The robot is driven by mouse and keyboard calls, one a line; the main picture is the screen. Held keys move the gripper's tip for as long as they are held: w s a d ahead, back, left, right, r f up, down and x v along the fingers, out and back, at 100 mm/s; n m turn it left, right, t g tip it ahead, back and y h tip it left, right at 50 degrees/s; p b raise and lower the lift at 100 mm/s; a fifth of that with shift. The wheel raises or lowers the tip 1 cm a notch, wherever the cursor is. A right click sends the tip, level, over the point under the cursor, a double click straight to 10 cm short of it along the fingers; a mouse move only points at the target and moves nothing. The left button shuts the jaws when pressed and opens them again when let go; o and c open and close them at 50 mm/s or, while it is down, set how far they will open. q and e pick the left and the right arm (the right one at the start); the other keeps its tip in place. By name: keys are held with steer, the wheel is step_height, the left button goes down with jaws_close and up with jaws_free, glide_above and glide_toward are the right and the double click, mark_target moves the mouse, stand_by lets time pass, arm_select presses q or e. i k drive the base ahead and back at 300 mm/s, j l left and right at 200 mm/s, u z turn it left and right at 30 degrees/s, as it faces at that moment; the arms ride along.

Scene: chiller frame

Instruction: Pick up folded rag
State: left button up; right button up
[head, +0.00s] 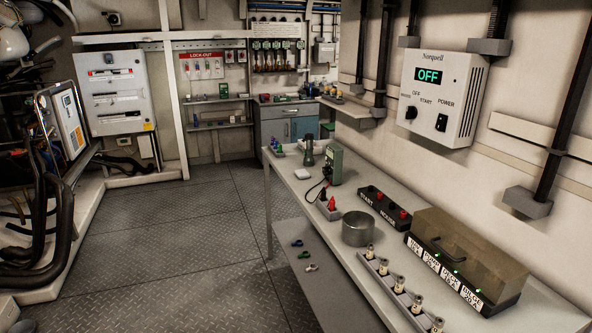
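A small whitish flat thing (303,174) lies on the long grey bench (285,174), left of the green handheld meter. It may be the folded rag, but it is too small to tell for sure. No other cloth-like thing stands out on the bench. Neither of my grippers shows in the head view, so I cannot see what they hold.
The bench also bears a green meter (334,165), a dark flashlight (309,152), a metal bowl (358,229), a row of fuses (396,287) and a clear-covered box (463,262). A lower shelf (300,285) sticks out. The floor (185,250) to the left is clear.

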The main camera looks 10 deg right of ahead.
mark_target(302, 174)
steer(key=i+j+z, duration=0.2)
steer(key=i+j, duration=0.3)
steer(key=i, duration=0.25)
steer(key=i+j+z, duration=0.2)
steer(key=i+j, duration=0.4)
steer(key=i, duration=0.15)
